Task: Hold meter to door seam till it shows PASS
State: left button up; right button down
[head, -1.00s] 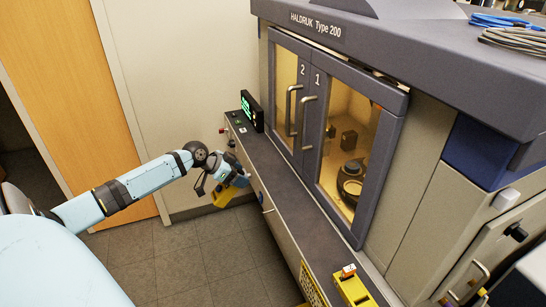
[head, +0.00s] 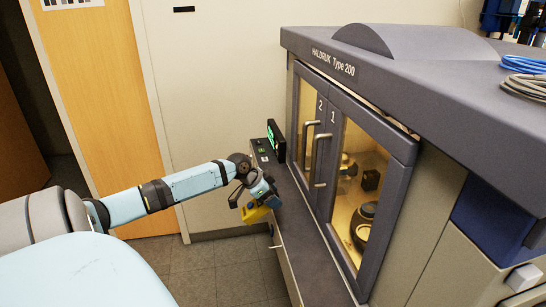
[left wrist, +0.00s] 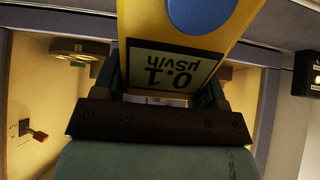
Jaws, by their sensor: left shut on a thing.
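My left gripper (head: 256,198) is shut on a yellow meter (head: 256,214) and holds it just left of the dark ledge of the profiler, apart from the doors. In the left wrist view the meter (left wrist: 228,28) is between the fingers, with a blue round part and a display (left wrist: 172,70) reading "0.1 µSv/h" upside down. No PASS shows on the visible part of the display. Door 2 (head: 313,103) and door 1 (head: 337,195) look shut, each with a bar handle; their seam (head: 327,150) runs between them. My right gripper is out of view.
The profiler's dark ledge (head: 292,212) runs along below the doors. A small screen (head: 276,140) with green light stands at its far end. A wall and wooden door (head: 105,100) are behind. Floor left of the ledge is clear.

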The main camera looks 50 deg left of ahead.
pick_arm(q)
jog(key=shift+w+r+p, duration=0.1)
jog(key=shift+r+p, duration=0.2)
jog(key=w+d+f+b, duration=0.2)
jog(key=w+d, duration=0.2)
jog(key=w, duration=0.4)
jog(key=shift+w+d+f+b, duration=0.2)
jog(key=shift+w+d+b, duration=0.1)
jog(key=shift+w+d, duration=0.1)
dwell(0.4)
jog(key=shift+a, duration=0.1)
